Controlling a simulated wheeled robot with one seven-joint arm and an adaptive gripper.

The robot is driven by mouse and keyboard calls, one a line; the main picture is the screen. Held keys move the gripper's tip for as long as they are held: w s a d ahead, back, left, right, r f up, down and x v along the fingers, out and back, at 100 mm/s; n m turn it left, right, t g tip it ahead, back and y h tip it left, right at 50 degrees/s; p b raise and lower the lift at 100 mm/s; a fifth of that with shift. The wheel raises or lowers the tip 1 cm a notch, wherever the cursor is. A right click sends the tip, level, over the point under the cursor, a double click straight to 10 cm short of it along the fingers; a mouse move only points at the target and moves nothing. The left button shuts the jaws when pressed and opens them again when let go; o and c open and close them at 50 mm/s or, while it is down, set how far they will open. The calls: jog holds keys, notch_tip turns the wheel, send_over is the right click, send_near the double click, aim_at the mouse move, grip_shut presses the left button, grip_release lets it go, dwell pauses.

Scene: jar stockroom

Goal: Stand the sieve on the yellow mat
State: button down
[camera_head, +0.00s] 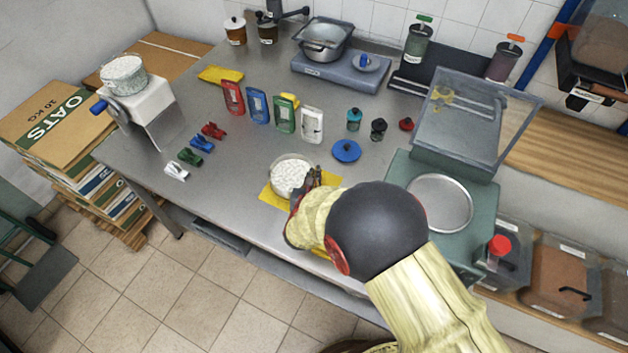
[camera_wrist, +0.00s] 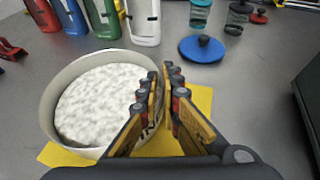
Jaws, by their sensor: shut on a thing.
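The sieve (camera_head: 291,175) is a round, pale-walled vessel with a white, lumpy-looking filling. It is level and over the yellow mat (camera_head: 268,196), near the table's front edge. My gripper (camera_head: 314,177) is shut on its right-hand wall. In the wrist view, the sieve (camera_wrist: 62,84) is left of my gripper (camera_wrist: 166,76), and the fingers close at its rim. The yellow mat (camera_wrist: 203,98) shows on both sides below it. The sieve's left and far sides reach past the mat there. I cannot tell whether its bottom touches the mat. My arm hides the mat's near right part.
Behind stand several coloured pouches (camera_head: 257,106); a blue lid (camera_head: 346,151) lies right of them. Coloured clips (camera_head: 202,142) lie left. A green machine (camera_head: 400,180) with a round pan stands right. A white mill (camera_head: 140,108) stands at the left end. Bare table lies left of the mat.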

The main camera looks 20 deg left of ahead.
jog(key=shift+f, duration=1.05)
jog(key=shift+f+b, duration=0.2)
jog(key=shift+b, duration=0.15)
jog(key=c, duration=2)
grip_release()
jog(key=shift+s, duration=0.1)
jog(key=shift+r, duration=0.25)
jog(key=p+v, duration=0.2)
jog(key=v, duration=0.8)
jog(key=shift+s+r+p, duration=0.1)
jog(key=shift+s+p, duration=0.15)
jog(key=shift+p, duration=0.1)
jog(key=shift+s+d+r, duration=0.2)
jog(key=shift+s+d, duration=0.1)
jog(key=shift+s, duration=0.35)
